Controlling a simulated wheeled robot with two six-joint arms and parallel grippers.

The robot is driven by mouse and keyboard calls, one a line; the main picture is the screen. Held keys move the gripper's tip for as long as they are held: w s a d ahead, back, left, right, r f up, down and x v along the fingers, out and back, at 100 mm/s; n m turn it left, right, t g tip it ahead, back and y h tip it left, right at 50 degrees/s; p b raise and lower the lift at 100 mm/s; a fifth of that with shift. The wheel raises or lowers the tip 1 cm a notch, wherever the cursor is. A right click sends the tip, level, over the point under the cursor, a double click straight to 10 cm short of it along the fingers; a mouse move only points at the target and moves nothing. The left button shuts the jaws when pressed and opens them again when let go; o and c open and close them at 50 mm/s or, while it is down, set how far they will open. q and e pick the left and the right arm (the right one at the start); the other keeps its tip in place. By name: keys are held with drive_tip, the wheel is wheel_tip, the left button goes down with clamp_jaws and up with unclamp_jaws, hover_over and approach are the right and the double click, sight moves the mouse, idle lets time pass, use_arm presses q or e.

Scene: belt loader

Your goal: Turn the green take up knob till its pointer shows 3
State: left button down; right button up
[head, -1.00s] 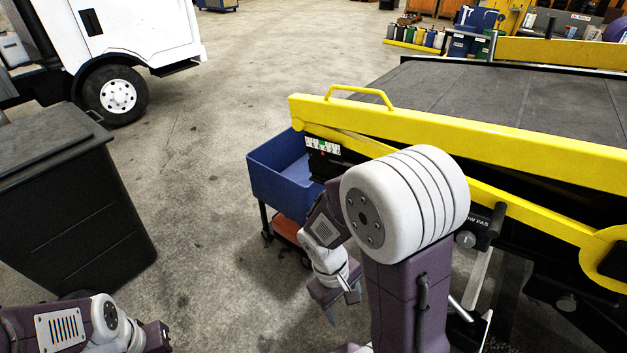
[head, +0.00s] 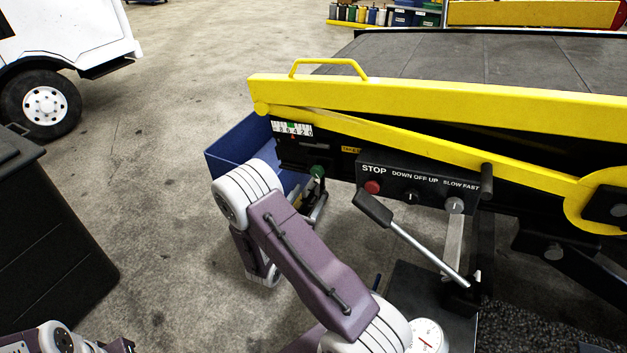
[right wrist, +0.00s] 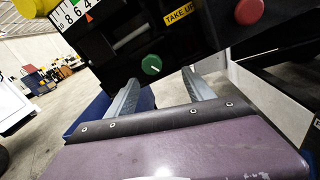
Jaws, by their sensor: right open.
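The green take up knob (head: 317,172) sits at the lower left end of the loader's side, below the yellow rail. In the right wrist view the green knob (right wrist: 151,64) has a pale mark on its face and lies beyond my fingertips. My right gripper (right wrist: 160,82) is open, its two fingers either side of the line to the knob, apart from it. The number scale (head: 292,129) is above the knob; in the right wrist view a red pointer (right wrist: 89,18) is near the 4, the exact reading unclear. Only part of my left arm shows, at the bottom left.
A control panel with a red STOP button (head: 372,187) and switches is right of the knob. A lever with a black grip (head: 372,208) stands in front. A blue bin (head: 228,150) is behind my right arm. A black bin (head: 60,230) and truck are at left.

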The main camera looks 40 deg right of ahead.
sight(316, 174)
drive_tip(key=shift+n+t, duration=0.3)
drive_tip(key=shift+t, duration=0.1)
drive_tip(key=x, duration=0.3)
drive_tip(key=p+x, duration=0.1)
drive_tip(key=x, duration=0.2)
drive_tip(key=w+p+x, duration=0.1)
drive_tip(key=x, duration=0.2)
drive_tip(key=shift+a+f, duration=0.15)
drive_tip(key=shift+a, duration=0.25)
clamp_jaws()
